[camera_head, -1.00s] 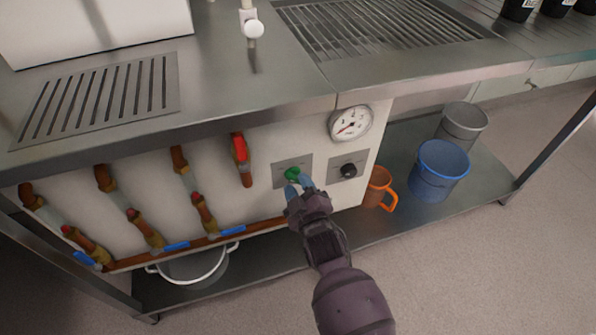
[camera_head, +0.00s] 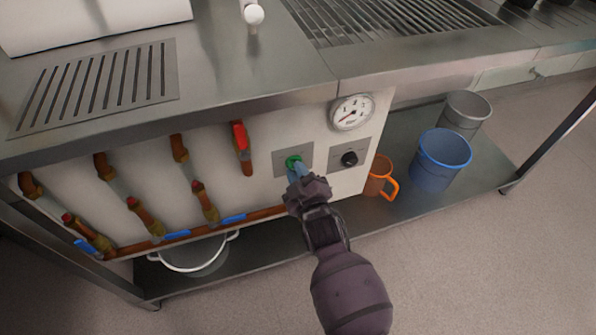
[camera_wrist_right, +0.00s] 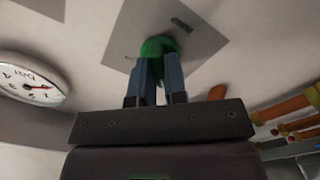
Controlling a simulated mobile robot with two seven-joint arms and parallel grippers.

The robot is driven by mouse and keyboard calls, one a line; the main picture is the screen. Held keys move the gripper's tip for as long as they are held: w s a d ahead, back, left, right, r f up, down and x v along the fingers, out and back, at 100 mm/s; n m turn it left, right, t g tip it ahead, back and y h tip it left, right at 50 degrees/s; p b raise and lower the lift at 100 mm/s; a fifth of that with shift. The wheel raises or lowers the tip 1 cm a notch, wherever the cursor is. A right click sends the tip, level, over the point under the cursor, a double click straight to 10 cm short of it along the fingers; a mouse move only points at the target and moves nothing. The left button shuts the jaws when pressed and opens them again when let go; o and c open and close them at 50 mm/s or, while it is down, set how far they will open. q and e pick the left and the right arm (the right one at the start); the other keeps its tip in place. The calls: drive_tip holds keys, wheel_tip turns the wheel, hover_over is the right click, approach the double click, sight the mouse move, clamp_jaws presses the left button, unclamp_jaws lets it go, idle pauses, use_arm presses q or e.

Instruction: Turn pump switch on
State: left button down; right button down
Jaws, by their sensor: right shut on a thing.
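A green pump switch (camera_head: 293,161) sits on a grey square plate (camera_head: 306,152) on the white panel under the counter. In the right wrist view the green switch (camera_wrist_right: 158,46) is between and just beyond the blue fingertips. My right gripper (camera_head: 297,171) is shut on the switch, with its fingers pointing at the panel. The fingers also show in the right wrist view (camera_wrist_right: 158,68), one on each side of the switch's near part. The fingers partly hide the switch. My left gripper is not in view.
A black knob (camera_head: 349,159) on its own plate sits right of the switch, below a round gauge (camera_head: 351,112). A red-handled valve (camera_head: 241,147) and copper pipes are on the left. An orange jug (camera_head: 379,178) and blue bucket (camera_head: 439,160) stand on the lower shelf.

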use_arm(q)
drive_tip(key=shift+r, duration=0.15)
use_arm(e)
drive_tip(key=shift+r, duration=0.1)
use_arm(q)
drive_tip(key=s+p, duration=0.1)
drive_tip(key=p, duration=0.2)
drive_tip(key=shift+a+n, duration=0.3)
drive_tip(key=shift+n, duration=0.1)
use_arm(e)
drive_tip(key=m, duration=1.7)
drive_tip(key=shift+m, duration=0.4)
drive_tip(key=c, duration=1.1)
unclamp_jaws()
drive_tip(key=shift+c, duration=0.2)
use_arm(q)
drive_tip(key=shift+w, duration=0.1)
